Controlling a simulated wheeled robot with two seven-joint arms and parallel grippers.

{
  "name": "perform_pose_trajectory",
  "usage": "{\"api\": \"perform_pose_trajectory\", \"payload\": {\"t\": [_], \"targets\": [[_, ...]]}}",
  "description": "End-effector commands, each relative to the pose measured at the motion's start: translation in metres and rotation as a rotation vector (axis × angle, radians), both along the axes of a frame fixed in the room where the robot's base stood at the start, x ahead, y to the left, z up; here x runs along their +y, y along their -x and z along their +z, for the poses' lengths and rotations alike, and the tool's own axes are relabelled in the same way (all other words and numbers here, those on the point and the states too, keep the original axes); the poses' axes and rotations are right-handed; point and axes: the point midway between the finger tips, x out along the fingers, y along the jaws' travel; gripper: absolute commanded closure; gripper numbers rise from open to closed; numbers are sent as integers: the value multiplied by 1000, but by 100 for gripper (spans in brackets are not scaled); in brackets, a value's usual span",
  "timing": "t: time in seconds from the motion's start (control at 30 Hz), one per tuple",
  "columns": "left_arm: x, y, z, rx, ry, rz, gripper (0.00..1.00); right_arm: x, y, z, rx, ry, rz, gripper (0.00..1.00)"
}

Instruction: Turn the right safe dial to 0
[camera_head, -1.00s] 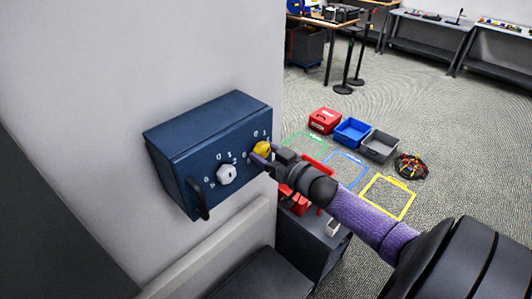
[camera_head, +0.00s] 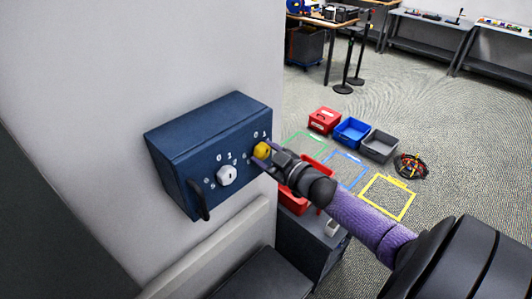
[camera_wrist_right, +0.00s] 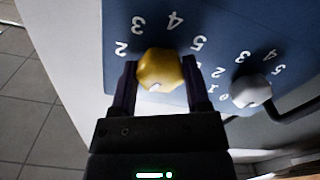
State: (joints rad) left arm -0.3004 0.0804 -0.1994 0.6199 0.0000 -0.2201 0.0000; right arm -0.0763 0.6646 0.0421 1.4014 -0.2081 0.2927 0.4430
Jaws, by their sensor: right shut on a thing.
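The dark blue safe (camera_head: 195,150) is on the pale wall and carries two dials. The right dial (camera_head: 262,150) is yellow; in the right wrist view the yellow dial (camera_wrist_right: 160,70) sits between my fingers, with numbers 2 to 5 showing around it. A small pale mark shows on its lower edge, and the numbers below it are hidden by my gripper. The left dial (camera_head: 227,175) is white and also shows in the wrist view (camera_wrist_right: 250,92). My right gripper (camera_head: 264,157) is shut on the yellow dial. My left gripper is not in view.
A black handle (camera_head: 198,200) sticks out at the safe's left. A pale ledge (camera_head: 225,245) runs below it. Red (camera_head: 324,120), blue (camera_head: 351,131) and grey (camera_head: 379,146) bins stand on the carpet behind my right arm, near a cable bundle (camera_head: 411,166).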

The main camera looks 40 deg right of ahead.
Motion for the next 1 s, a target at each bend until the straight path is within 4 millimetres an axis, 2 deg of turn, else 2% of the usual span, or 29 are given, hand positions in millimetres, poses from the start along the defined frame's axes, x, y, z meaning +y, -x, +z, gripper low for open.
{"api": "perform_pose_trajectory", "payload": {"t": [0.2, 0.5, 1.0], "targets": [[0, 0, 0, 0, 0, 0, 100, 0, 0, -1, -12, 162, -1, 98], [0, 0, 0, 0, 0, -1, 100, -1, 0, -1, -25, 315, -1, 98], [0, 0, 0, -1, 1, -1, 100, -1, 0, -1, -30, 379, 0, 98]]}}
